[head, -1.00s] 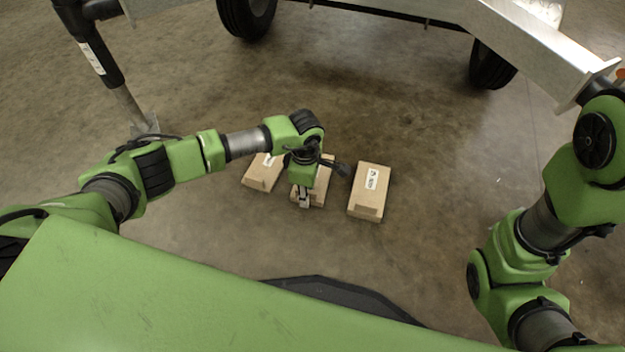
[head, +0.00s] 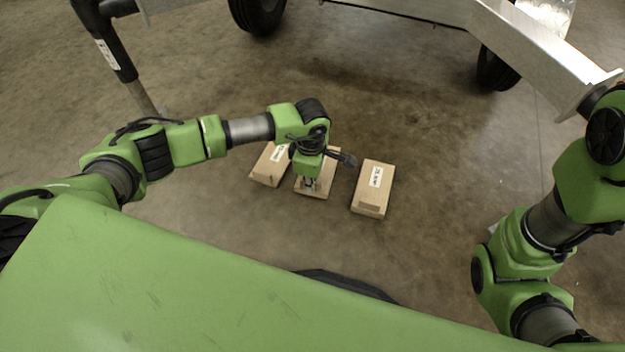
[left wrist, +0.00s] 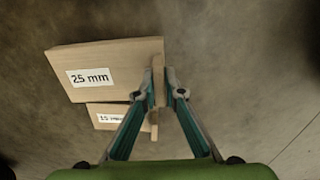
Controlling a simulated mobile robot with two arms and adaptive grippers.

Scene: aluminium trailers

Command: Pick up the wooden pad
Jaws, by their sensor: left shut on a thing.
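Three pale wooden pads lie in a row in the head view: a left pad (head: 268,168), a middle pad (head: 329,165) and a right pad (head: 371,199). Each of them bears a white label or is partly covered. My left gripper (head: 310,184) points down at the middle pad and hides part of it. I cannot tell whether the held pad is clear of the floor.
An aluminium trailer frame (head: 430,14) with black wheels (head: 257,12) stands at the back. A dark trailer leg (head: 105,50) is at the upper left. My right arm is at the right. The concrete floor around the pads is clear.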

